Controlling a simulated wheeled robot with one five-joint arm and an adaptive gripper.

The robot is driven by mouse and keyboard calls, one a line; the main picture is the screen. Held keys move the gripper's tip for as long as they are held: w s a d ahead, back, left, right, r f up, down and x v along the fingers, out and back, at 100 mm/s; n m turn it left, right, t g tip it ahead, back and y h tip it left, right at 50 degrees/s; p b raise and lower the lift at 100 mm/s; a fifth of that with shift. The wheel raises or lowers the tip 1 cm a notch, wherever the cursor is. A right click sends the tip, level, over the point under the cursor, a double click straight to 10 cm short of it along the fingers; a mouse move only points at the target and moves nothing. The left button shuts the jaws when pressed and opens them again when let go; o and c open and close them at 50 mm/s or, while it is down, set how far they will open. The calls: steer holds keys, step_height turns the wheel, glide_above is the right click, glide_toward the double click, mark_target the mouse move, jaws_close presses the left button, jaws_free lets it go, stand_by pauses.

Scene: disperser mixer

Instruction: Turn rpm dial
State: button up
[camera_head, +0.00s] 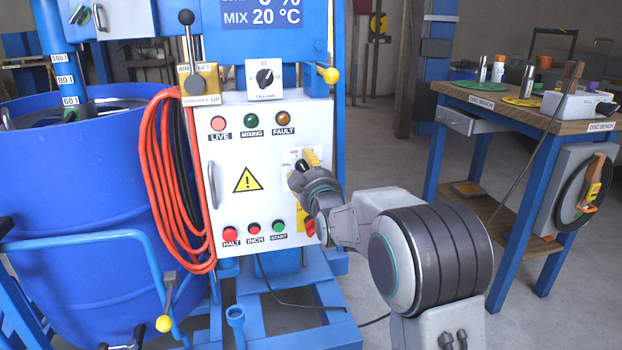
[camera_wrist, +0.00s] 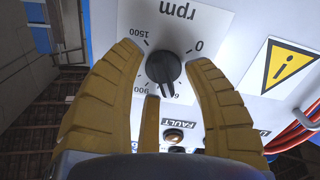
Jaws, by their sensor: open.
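The rpm dial (camera_wrist: 163,67) is a black knob on a white plate marked rpm (camera_wrist: 205,30) in the wrist view. Numbers from 0 to 1500 ring it, partly hidden at its lower side. My gripper (camera_wrist: 163,56) is open, with one yellow finger on each side of the knob; small gaps show between fingers and knob. In the head view my gripper (camera_head: 310,158) is at the right side of the white control panel (camera_head: 220,165), below the FAULT lamp (camera_head: 283,118).
A yellow warning sign (camera_head: 248,180) and the HALT button (camera_head: 230,233) are on the same panel. Orange hose (camera_head: 150,150) hangs at its left edge. A blue drum (camera_head: 80,220) stands left. A disc bench (camera_head: 515,112) stands right, with floor between.

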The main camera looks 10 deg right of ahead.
steer(key=s, duration=1.1)
steer(key=shift+s, duration=0.35)
steer(key=s+r+m+g+p, duration=0.2)
steer(key=s+r+g+p, duration=0.5)
steer(key=s+r+p, duration=0.6)
steer(key=s+r+m+g+p, duration=0.3)
steer(key=s+r+g+p, duration=0.4)
steer(key=s+r+p, duration=0.6)
steer(key=s+p, duration=0.7)
steer(key=p, duration=0.9)
steer(key=shift+r+g, duration=0.25)
steer(key=shift+g, duration=0.05)
